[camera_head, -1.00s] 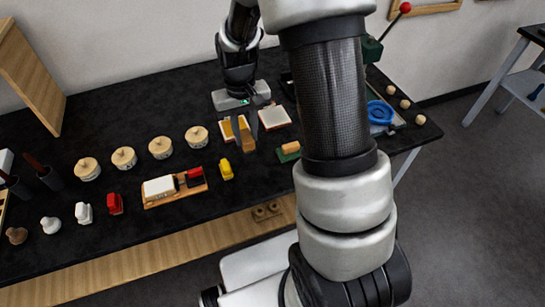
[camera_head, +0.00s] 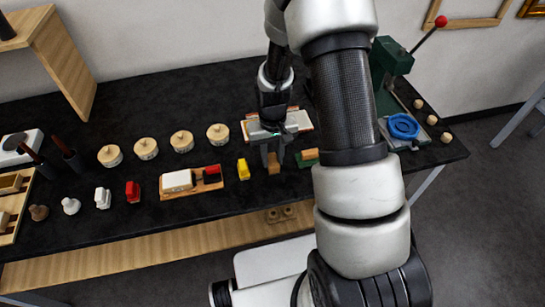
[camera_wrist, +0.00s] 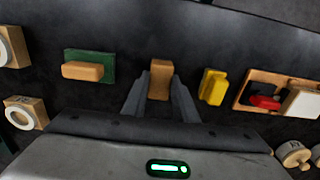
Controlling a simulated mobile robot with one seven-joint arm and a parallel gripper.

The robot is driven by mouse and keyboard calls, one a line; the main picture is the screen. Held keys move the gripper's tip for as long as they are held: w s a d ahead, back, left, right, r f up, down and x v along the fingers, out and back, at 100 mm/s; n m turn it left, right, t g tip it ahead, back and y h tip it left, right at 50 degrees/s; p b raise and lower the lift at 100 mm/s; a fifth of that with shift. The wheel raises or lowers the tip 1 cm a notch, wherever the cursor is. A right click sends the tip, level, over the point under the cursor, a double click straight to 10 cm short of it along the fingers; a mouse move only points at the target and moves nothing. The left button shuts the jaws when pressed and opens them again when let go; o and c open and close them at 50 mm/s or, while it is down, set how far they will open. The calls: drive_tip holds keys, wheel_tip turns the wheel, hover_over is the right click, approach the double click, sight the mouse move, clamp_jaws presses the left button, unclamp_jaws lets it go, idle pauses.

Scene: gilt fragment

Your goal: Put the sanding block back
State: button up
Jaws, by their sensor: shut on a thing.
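A tan, cork-like block (camera_head: 273,163), which looks like the sanding block, is between the fingers of my gripper (camera_head: 272,158). My gripper is shut on it. In the wrist view the block (camera_wrist: 160,80) stands upright between the two grey fingertips (camera_wrist: 160,92). It is low over the black bench (camera_head: 225,205), between a yellow block (camera_head: 243,169) and a green pad (camera_head: 306,163). Another tan block (camera_wrist: 83,71) lies on that pad. I cannot tell whether the held block touches the bench.
A wooden tray (camera_head: 180,193) holding a white and a red-black piece lies left of the yellow block. Several round lidded pots (camera_head: 218,133) stand behind it. Pale flat panels (camera_head: 300,120) lie behind my gripper. A green press (camera_head: 390,65) and blue ring (camera_head: 403,126) are right.

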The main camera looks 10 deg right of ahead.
drive_tip(key=shift+f, duration=0.1)
drive_tip(key=shift+f, duration=0.2)
drive_tip(key=o, duration=1)
drive_tip(key=shift+r, duration=0.1)
drive_tip(key=shift+c, duration=0.2)
